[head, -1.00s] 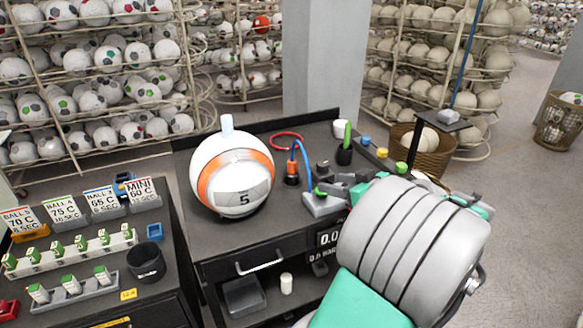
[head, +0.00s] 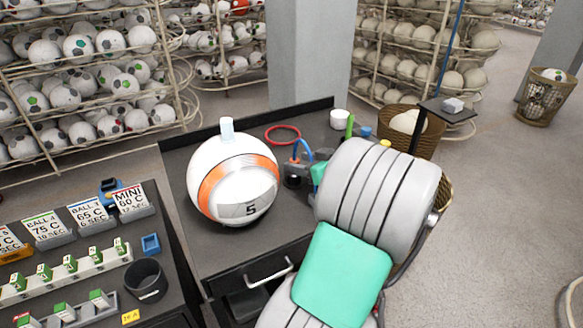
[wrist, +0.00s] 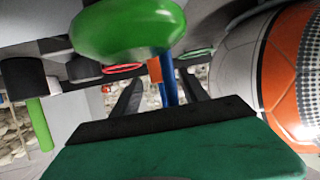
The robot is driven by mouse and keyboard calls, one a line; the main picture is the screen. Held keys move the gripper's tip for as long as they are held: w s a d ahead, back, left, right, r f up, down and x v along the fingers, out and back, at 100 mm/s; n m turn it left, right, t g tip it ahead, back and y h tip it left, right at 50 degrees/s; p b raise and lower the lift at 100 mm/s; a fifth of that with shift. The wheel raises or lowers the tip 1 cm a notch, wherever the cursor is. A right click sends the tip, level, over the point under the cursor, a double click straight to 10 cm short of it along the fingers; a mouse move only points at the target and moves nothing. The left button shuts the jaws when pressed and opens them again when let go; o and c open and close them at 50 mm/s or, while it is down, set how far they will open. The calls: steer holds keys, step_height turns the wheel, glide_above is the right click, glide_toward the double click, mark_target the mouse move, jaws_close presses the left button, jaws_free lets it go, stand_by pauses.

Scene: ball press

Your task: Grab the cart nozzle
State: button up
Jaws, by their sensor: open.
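The blue hose of the nozzle curves over the cart top in the head view (head: 301,147), right of the big ball. In the wrist view the hose (wrist: 168,80) shows between my two dark fingers, with an orange fitting (wrist: 154,71) behind. A large green knob (wrist: 130,27), apparently the nozzle's, is close to the camera above the fingers. My gripper (wrist: 160,78) is open, with nothing clamped. In the head view my arm hides the fingers and most of the nozzle, so I cannot tell whether they touch it.
The white and orange ball (head: 232,180) stands on the dark cart top (head: 205,262), close to my gripper's side. A red ring (head: 283,134), a white cup (head: 340,119) and a green upright piece (head: 350,126) are behind. A black cup (head: 146,279) is on the left table.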

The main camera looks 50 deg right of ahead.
steer(key=x, duration=0.2)
steer(key=shift+w+d+f, duration=0.1)
steer(key=shift+w+f, duration=0.1)
steer(key=shift+w, duration=0.1)
steer(key=shift+c, duration=0.3)
jaws_close()
